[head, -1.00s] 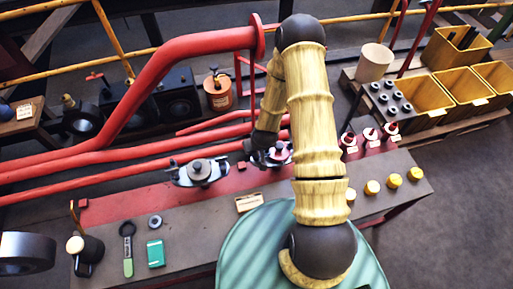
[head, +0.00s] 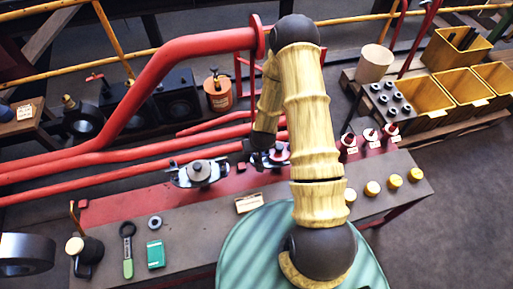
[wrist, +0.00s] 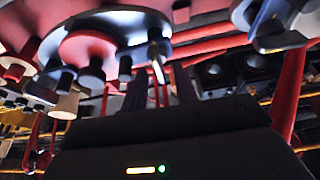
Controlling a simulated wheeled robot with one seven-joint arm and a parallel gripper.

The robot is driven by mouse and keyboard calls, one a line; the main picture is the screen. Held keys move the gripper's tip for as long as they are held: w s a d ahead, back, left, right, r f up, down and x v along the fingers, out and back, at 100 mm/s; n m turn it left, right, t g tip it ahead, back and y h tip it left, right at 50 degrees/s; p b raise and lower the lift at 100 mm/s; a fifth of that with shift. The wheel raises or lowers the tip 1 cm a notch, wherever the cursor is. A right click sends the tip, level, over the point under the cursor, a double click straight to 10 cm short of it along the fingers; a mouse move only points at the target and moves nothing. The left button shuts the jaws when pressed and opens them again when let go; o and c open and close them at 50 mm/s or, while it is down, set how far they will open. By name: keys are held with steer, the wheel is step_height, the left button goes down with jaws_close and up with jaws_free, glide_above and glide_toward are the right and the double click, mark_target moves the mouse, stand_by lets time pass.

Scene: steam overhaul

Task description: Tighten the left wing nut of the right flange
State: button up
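The right flange (head: 280,157) is a grey and red fitting on the bench, partly hidden behind my arm in the head view. In the wrist view its pale rim and red disc (wrist: 88,50) fill the upper left, with dark studs around them. A small silver stud-like part (wrist: 157,52) hangs at the rim; I cannot tell if it is the left wing nut. My gripper (wrist: 160,84) shows two dark fingers with a gap between them, just beyond this part's end. I see no clear contact. In the head view, my arm mostly hides the gripper beside the flange.
The left flange (head: 200,172) sits to the left on the bench. Red pipes (head: 120,160) run behind it. Bare bench (head: 205,235) shows near the front.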

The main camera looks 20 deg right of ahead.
steer(key=v, duration=1.7)
steer(key=shift+r, duration=0.25)
steer(key=shift+a+r, duration=0.1)
steer(key=s+r+g+p, duration=0.1)
steer(key=s+r, duration=0.2)
steer(key=r, duration=0.4)
steer(key=s+r+g+p, duration=0.1)
steer(key=s+r, duration=0.3)
steer(key=r, duration=0.4)
steer(key=shift+s+r+p, duration=0.25)
steer(key=shift+s+p, duration=0.1)
steer(key=shift+c, duration=0.4)
